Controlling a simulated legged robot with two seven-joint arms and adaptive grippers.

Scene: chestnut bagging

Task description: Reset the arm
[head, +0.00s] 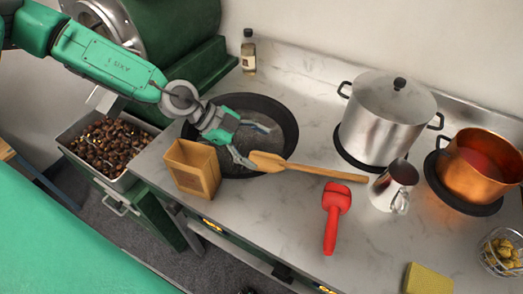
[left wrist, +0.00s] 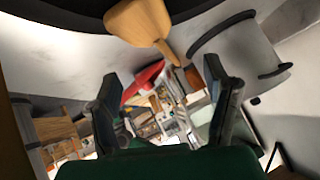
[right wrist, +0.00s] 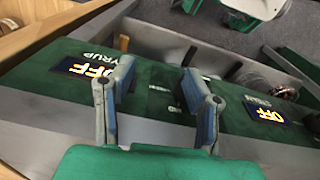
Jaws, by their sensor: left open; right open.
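My left gripper (head: 255,143) is open above the dark pan (head: 290,118) in the head view. One finger reaches close to the head of a wooden spatula (head: 310,171); I cannot tell whether they touch. The spatula rests across the pan's near rim, its handle on the counter. In the left wrist view, the gripper (left wrist: 160,78) has its fingers apart with nothing between them, and the spatula (left wrist: 140,20) shows beyond. In the right wrist view, my right gripper (right wrist: 157,88) is open and empty, with the green counter front (right wrist: 160,92) beyond it.
A wooden box (head: 193,170) stands left of the pan. A tray (head: 124,182) of chestnuts is further left. A steel pot (head: 385,118), metal jug (head: 390,188), copper pot (head: 470,172), red tool (head: 333,215), sponge (head: 428,279) and bottle (head: 248,52) occupy the counter (head: 265,225).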

